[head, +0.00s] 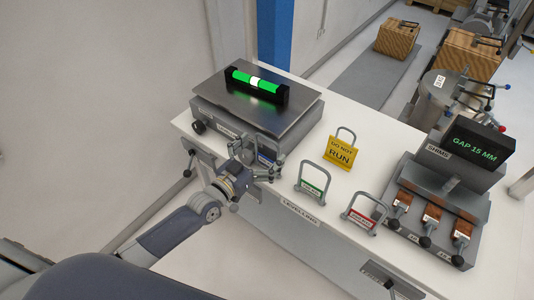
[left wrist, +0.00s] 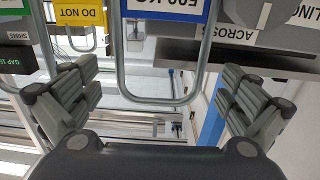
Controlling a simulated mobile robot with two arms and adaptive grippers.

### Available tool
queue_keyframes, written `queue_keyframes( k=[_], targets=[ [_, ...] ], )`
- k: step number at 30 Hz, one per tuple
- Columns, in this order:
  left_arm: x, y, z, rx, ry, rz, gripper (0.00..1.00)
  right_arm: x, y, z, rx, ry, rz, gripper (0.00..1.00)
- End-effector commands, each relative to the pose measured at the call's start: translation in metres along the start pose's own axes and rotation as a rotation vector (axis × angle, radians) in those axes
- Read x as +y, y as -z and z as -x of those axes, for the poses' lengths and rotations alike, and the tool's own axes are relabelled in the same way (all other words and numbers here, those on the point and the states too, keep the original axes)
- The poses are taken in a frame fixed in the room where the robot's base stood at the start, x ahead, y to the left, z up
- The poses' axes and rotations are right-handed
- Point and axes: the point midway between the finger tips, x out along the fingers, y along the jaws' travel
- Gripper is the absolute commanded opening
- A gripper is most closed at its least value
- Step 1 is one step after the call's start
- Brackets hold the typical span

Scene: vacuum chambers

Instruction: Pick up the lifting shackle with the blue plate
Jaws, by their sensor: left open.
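The lifting shackle with the blue plate (head: 267,159) stands upright on the white bench, in front of the grey levelling block. It is mostly hidden behind my left gripper (head: 262,172) in the head view. In the left wrist view, its blue-edged plate (left wrist: 168,9) shows upside down at the top, with the grey bow reaching toward me. My left gripper (left wrist: 160,85) is open, one finger on each side of the bow, with a gap on both sides. My right gripper is not in view.
A shackle with a green plate (head: 311,189), one with a red plate (head: 361,217) and one with a yellow plate (head: 338,153) stand to the right. The levelling block (head: 225,120) carries a green level (head: 256,84). A shim stand (head: 430,240) is farther right.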

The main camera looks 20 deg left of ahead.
Motion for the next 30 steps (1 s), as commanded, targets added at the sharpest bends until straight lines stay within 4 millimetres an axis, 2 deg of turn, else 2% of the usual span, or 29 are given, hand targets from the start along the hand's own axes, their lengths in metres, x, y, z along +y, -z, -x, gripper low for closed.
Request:
queue_keyframes(
  k=[5, 13, 14, 21, 30],
  targets=[
    [0.000, 0.000, -0.017, 0.001, 0.000, -0.001, 1.00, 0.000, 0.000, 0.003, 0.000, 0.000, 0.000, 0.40],
    [0.000, -0.001, -0.019, 0.000, 0.000, -0.001, 1.00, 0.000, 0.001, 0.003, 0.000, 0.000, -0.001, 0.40],
    [0.000, -0.001, -0.019, 0.000, 0.000, -0.001, 0.95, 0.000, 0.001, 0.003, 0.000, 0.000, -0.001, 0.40],
    [0.000, -0.001, -0.019, 0.000, 0.000, -0.001, 0.41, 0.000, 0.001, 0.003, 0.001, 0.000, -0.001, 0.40],
    [0.000, 0.002, -0.019, 0.004, 0.001, -0.001, 0.42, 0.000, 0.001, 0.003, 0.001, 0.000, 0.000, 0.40]
  ],
)
